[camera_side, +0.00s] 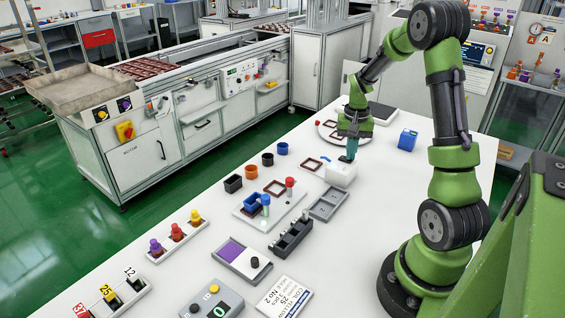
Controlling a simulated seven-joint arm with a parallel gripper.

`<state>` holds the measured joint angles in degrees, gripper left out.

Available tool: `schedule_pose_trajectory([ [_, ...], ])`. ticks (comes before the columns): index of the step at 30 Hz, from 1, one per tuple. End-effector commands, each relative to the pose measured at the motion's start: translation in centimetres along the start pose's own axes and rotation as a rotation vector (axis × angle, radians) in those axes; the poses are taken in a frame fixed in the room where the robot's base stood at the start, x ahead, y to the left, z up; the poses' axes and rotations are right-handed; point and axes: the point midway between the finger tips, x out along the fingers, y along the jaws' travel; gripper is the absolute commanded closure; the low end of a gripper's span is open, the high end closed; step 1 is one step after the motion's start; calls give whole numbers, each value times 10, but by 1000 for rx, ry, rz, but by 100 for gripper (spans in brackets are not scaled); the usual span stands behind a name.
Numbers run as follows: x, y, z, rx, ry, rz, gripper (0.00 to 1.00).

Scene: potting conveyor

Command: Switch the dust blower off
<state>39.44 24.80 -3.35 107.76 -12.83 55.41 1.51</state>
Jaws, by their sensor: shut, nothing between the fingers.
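My gripper (350,153) points down with its fingers shut and empty. Its tips are at the top of a small white box (341,174) on the white table. I cannot tell if they touch it, and they hide part of its top. No thing in view is readably marked as the dust blower. A grey box with a purple panel and a dark knob (243,259) lies nearer the front. A grey control box (212,299) shows a "0" display and buttons at the front edge.
A blue box (408,139) stands right of my gripper. A grey tray (328,204), a white board with pots (243,217) and a dark rack (291,239) lie in front. Colored pegs (176,232) stand at the left. A conveyor machine (205,110) stands behind the table.

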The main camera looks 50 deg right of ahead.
Motion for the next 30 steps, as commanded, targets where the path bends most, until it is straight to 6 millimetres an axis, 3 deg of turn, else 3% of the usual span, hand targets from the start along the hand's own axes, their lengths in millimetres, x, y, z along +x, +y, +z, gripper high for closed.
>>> schedule_pose_trajectory([
  [13, 4, 0, 0, 0, 0, 0, 100],
  [30, -41, 0, 0, 1, 2, -1, 100],
])
